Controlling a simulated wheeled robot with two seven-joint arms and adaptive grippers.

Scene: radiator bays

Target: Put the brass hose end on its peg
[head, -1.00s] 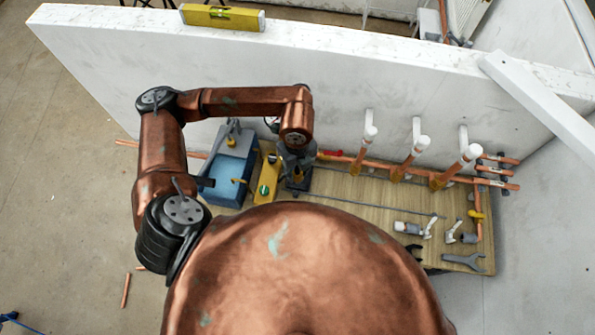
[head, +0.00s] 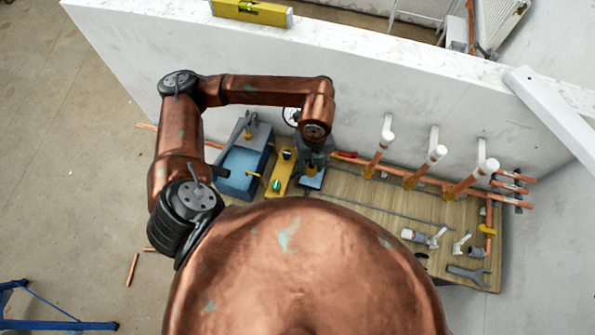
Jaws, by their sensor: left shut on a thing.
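My left gripper (head: 311,160) hangs over the left end of the wooden board, seen from above and partly covered by my own wrist. It is shut on a small brass piece, which looks like the brass hose end (head: 312,167); its outline is unclear. Below it is a small blue-topped block (head: 311,180). A blue tank (head: 241,165) with a grey upright and brass fittings stands to the left. I cannot make out which part is the peg. My right gripper does not show clearly; my copper body hides the near middle.
A yellow tool (head: 279,175) stands between the tank and gripper. White-capped copper pipes (head: 435,155) rise along the white wall (head: 350,90). Fittings (head: 424,238) and a grey wrench (head: 467,275) lie on the board's (head: 380,197) right. A yellow level (head: 252,11) rests on the wall top.

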